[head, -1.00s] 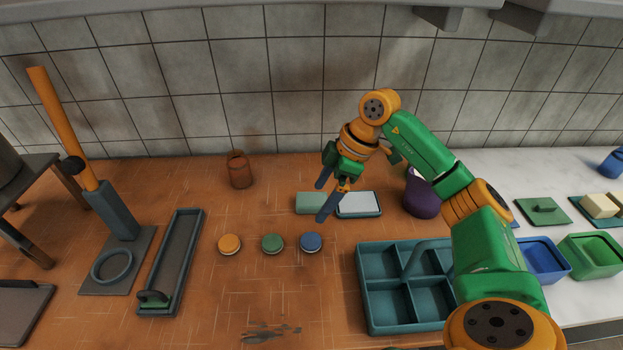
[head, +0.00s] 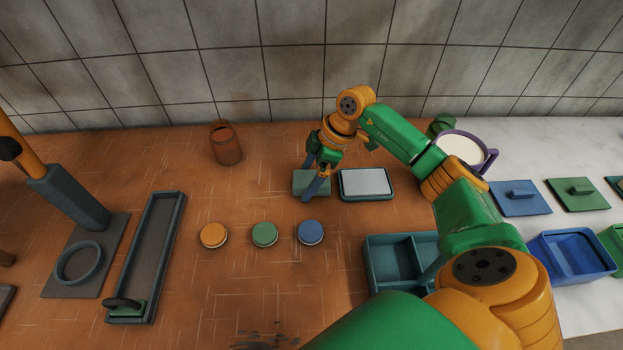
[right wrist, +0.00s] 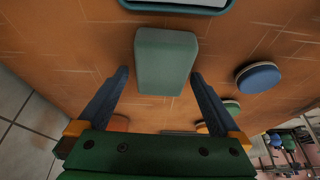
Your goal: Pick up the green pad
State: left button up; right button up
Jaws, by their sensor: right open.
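The green pad (head: 300,183) is a pale green rectangular block lying flat on the brown worktop, left of a white-topped tray. My right gripper (head: 305,186) is at the pad, with its two blue fingers spread and one partly covering it in the head view. In the right wrist view the pad (right wrist: 166,62) lies ahead and between the lines of the open fingers (right wrist: 160,74), with a visible gap on each side. The fingers hold nothing. Their exact height over the worktop is hard to tell. My left gripper is not in view.
A white-topped tray (head: 366,184) sits close right of the pad. Orange (head: 213,235), green (head: 265,234) and blue (head: 310,232) round discs lie in front. A brown jar (head: 226,145) stands behind left. A teal divided box (head: 389,266) is front right, partly behind my arm.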

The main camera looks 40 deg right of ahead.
aim_at(300, 181)
jog(key=shift+s+r, duration=0.1)
jog(key=c, duration=1.3)
jog(key=shift+o, duration=0.2)
jog(key=shift+r, duration=0.35)
jog(key=r, duration=0.2)
jog(key=r+b, duration=0.1)
jog(key=shift+s+a+r, duration=0.1)
jog(key=shift+s+a, duration=0.05)
jog(key=shift+a, duration=0.1)
jog(key=s+a+r+p, duration=0.8)
jog(key=s+r+p, duration=0.1)
jog(key=p, duration=0.4)
jog(key=shift+s+a+p, duration=0.4)
jog(key=shift+s, duration=0.2)
